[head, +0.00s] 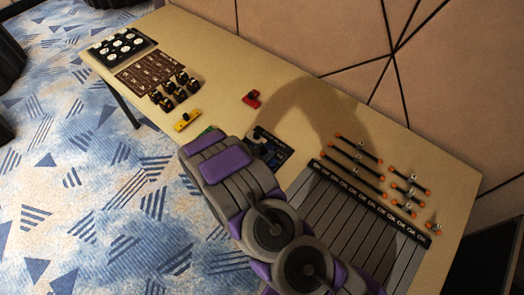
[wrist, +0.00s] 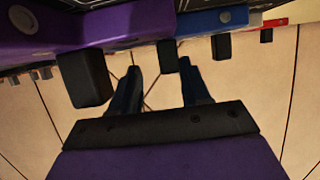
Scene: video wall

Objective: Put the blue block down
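The blue block (wrist: 208,22) shows at the top of the wrist view. The picture there looks upside down, with a black knob (wrist: 167,56) hanging from or near the block. My gripper (wrist: 160,68) has its two dark fingers apart. That knob appears between the fingertips, with gaps on both sides, and nothing looks clamped. In the head view, my grey and purple arm reaches over the table. A dark patch with blue parts (head: 270,150) lies just beyond it. I cannot separate block from gripper there.
The table (head: 220,70) holds a red block (head: 251,99), a yellow block (head: 187,120), and a partly hidden green piece (head: 207,132). Black knobbed pieces (head: 174,90) and a tray (head: 122,45) are at left. Orange-ended rods (head: 352,163) lie right. A purple surface (wrist: 110,28) is close in the wrist view.

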